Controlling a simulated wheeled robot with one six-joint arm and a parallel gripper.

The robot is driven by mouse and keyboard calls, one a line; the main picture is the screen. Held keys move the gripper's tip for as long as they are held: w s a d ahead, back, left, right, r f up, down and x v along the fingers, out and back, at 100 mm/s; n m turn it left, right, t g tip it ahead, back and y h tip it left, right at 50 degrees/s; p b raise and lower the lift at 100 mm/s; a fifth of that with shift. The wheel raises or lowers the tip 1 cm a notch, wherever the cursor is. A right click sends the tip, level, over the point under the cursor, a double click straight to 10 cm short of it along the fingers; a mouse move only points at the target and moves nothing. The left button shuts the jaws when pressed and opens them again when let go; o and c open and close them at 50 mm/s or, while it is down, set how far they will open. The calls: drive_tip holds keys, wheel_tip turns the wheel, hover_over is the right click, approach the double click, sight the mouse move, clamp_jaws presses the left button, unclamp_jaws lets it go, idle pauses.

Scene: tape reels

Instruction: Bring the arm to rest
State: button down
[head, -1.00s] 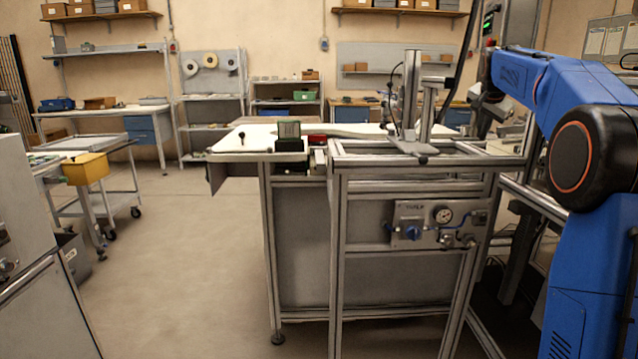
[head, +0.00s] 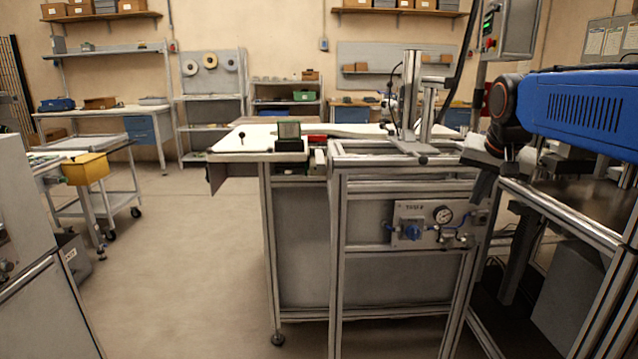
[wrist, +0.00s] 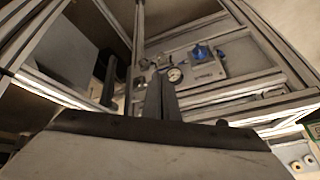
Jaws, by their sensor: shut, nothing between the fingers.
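My blue arm (head: 585,105) reaches in from the right edge in the head view, with its dark wrist joint near the frame's control screen. My gripper (head: 480,188) hangs below that wrist, fingers pointing down, beside the right end of the aluminium frame bench. In the wrist view my gripper (wrist: 161,90) shows two dark fingers close together with nothing between them. Beyond the fingers is the valve panel with its gauge (wrist: 175,75). I cannot tell the exact gap between the fingers and the frame.
The aluminium frame bench (head: 335,250) stands in the middle, with a valve panel (head: 425,225) on its front. A white worktop (head: 240,140) carries a small green-topped block (head: 289,131). A trolley with a yellow bin (head: 86,168) is at left. The floor between is open.

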drive_tip(key=s+a+f+n, duration=0.3)
drive_tip(key=s+f, duration=0.7)
drive_tip(key=s, duration=0.3)
drive_tip(key=s+a+f+n+g+y, duration=0.1)
drive_tip(key=s+a+f, duration=0.3)
drive_tip(key=s+f, duration=0.7)
drive_tip(key=s+n, duration=0.1)
drive_tip(key=s, duration=0.2)
drive_tip(key=shift+f+n, duration=0.2)
drive_tip(key=shift+n, duration=0.2)
